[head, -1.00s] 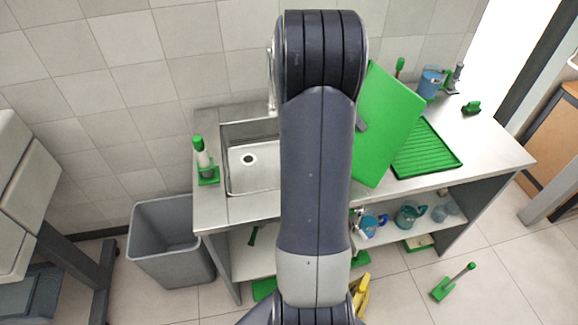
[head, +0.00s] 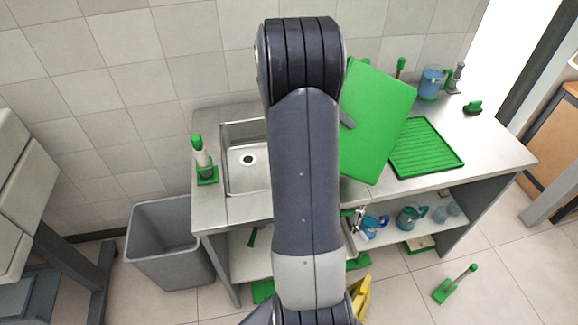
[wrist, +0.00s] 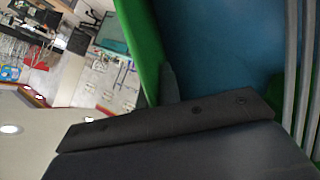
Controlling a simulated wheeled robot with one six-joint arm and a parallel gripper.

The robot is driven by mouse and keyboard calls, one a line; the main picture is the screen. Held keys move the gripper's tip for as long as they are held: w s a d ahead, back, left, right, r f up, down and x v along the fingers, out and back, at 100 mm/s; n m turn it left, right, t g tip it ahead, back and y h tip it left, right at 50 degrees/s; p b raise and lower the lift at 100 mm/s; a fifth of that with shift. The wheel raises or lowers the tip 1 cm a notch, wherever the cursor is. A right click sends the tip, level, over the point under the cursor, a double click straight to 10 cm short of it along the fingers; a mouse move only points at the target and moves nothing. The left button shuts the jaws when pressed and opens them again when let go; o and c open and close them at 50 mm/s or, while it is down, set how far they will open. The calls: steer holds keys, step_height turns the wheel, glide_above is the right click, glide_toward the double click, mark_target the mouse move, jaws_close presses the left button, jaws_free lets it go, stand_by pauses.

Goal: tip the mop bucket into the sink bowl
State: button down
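The mop bucket (head: 378,125) shows in the head view as a large tilted green face, right of my arm and above the counter. Its green wall (wrist: 145,45) and blue inside (wrist: 215,50) fill much of the wrist view. My gripper (head: 347,118) is at the bucket's left edge, with one grey finger visible against the green. It appears shut on the bucket wall; the other finger is hidden. The steel sink bowl (head: 240,178) lies left of the bucket, its right part hidden behind my arm.
A green-capped bottle (head: 203,160) stands left of the sink. A ribbed green drainer (head: 428,148) and a blue container (head: 431,83) are on the counter's right. A grey bin (head: 170,245) stands on the floor at left. Jugs (head: 410,215) sit on the lower shelf.

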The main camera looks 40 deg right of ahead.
steer(key=shift+g+h, duration=0.6)
steer(key=shift+g, duration=0.2)
steer(key=shift+w+a+f+b, duration=0.35)
steer(key=shift+w+a, duration=0.2)
steer(key=shift+w, duration=0.1)
steer(key=shift+w+a+f+b, duration=0.2)
steer(key=shift+w+a+b, duration=0.1)
steer(key=shift+w+a, duration=0.35)
steer(key=shift+w+a+f+b, duration=0.35)
steer(key=shift+w+a, duration=0.1)
steer(key=shift+w, duration=0.25)
steer(key=shift+w+a, duration=0.1)
steer(key=shift+w+a+r+g+h, duration=0.2)
steer(key=shift+w+a+g+h, duration=0.15)
steer(key=shift+w+a, duration=0.3)
